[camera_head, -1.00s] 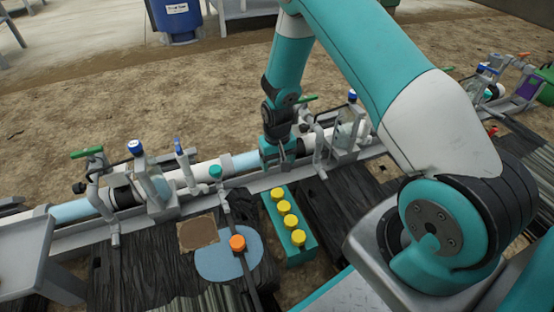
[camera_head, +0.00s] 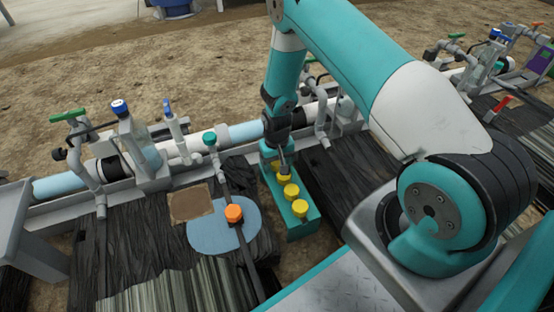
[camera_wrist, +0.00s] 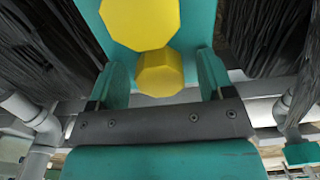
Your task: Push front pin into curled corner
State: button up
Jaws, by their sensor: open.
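Yellow-headed pins (camera_head: 291,191) stand in a row in a teal block (camera_head: 303,230). My gripper (camera_head: 279,164) is at the far end of this row. In the wrist view its two teal fingers (camera_wrist: 163,80) are apart, with one yellow pin head (camera_wrist: 160,73) between them. Another yellow head (camera_wrist: 140,22) lies just beyond. I cannot tell whether the fingers touch the pin. A blue pad (camera_head: 210,236) with an orange knob (camera_head: 234,213) lies left of the block on black sheeting (camera_head: 130,245). I cannot make out which corner is curled.
A white and pale-blue pipe (camera_head: 190,148) with valves runs behind the row. A green-capped post (camera_head: 210,139) and a brown square (camera_head: 191,203) are near the pad. A grey table (camera_head: 14,225) stands at left. Open soil lies behind the pipe.

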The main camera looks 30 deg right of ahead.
jog(key=c, duration=1)
jog(key=shift+r+p, duration=3.1)
jog(key=shift+r, duration=0.1)
